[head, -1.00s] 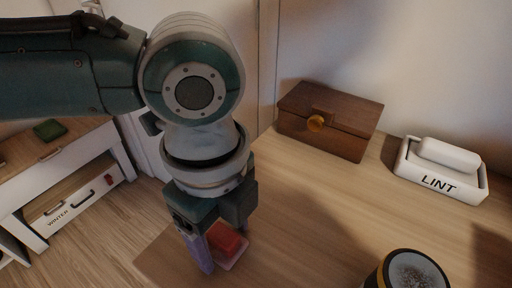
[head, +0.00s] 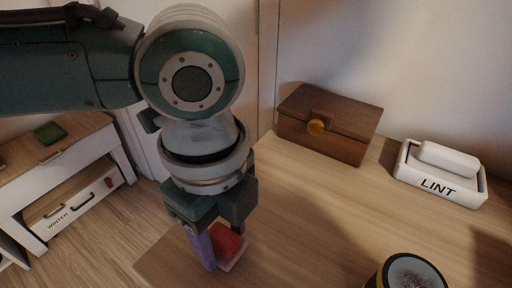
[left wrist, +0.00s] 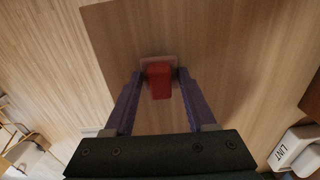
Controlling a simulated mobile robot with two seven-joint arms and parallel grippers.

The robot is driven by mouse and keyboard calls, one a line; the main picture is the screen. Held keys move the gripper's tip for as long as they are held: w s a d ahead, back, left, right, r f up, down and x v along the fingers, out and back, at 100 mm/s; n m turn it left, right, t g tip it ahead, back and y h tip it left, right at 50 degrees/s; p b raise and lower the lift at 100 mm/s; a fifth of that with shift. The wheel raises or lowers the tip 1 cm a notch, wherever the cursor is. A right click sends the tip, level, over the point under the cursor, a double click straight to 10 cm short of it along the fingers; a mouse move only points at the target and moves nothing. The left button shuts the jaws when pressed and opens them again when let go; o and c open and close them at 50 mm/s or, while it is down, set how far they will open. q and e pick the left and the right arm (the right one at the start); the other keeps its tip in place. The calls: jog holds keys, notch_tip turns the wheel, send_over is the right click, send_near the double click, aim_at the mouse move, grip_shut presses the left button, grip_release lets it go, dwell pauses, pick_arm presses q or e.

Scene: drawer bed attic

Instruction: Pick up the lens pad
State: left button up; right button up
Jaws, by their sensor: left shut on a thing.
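The lens pad seems to be the small red block (head: 230,242) with a flat pinkish base, near the front left edge of the wooden tabletop. It also shows in the left wrist view (left wrist: 159,82), between the two purple fingers. My left gripper (head: 218,250) points down and is shut on the lens pad, one finger on each side. In the head view a finger hides part of it. I cannot tell whether its base is touching the table. My right gripper is in neither view.
On the tabletop (head: 300,215) stand a brown wooden box (head: 325,140) with a round knob, a white LINT tray (head: 441,188) holding a white roll, and a dark round container (head: 408,272). A low drawer unit (head: 110,150) with a WINTER drawer stands left. The table's middle is clear.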

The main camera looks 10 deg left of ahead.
aim_at(222, 235)
pick_arm(q)
notch_tip(222, 235, up, 19)
jog(key=p, duration=0.3)
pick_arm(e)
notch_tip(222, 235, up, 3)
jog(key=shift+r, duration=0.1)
